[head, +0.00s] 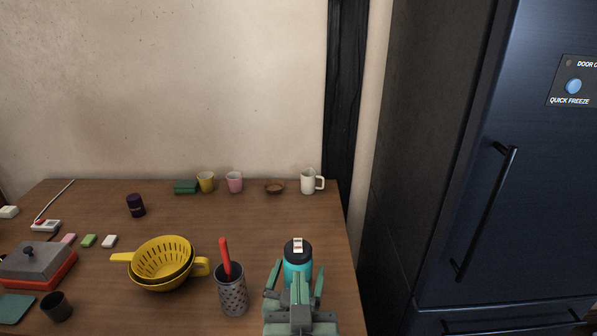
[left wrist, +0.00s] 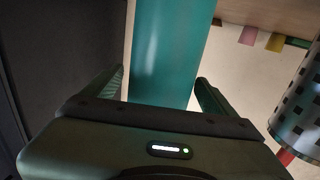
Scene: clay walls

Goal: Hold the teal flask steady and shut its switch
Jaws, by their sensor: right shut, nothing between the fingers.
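The teal flask (head: 298,269) stands upright near the table's front right, with a black lid and a pale switch (head: 297,244) on top. It also shows in the left wrist view (left wrist: 165,50), between the spread fingers of my left gripper (left wrist: 160,85). Small gaps seem to show beside it, and I see no clear contact. In the head view, my right gripper (head: 297,276) is shut and empty just in front of the flask, hiding its lower part. The left gripper overlaps it there and is hard to separate.
A grey perforated holder (head: 233,296) with a red-handled utensil stands left of the flask. Further left is a yellow colander (head: 162,260). Cups and a white mug (head: 308,182) line the back edge. A dark fridge (head: 530,200) stands at the right.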

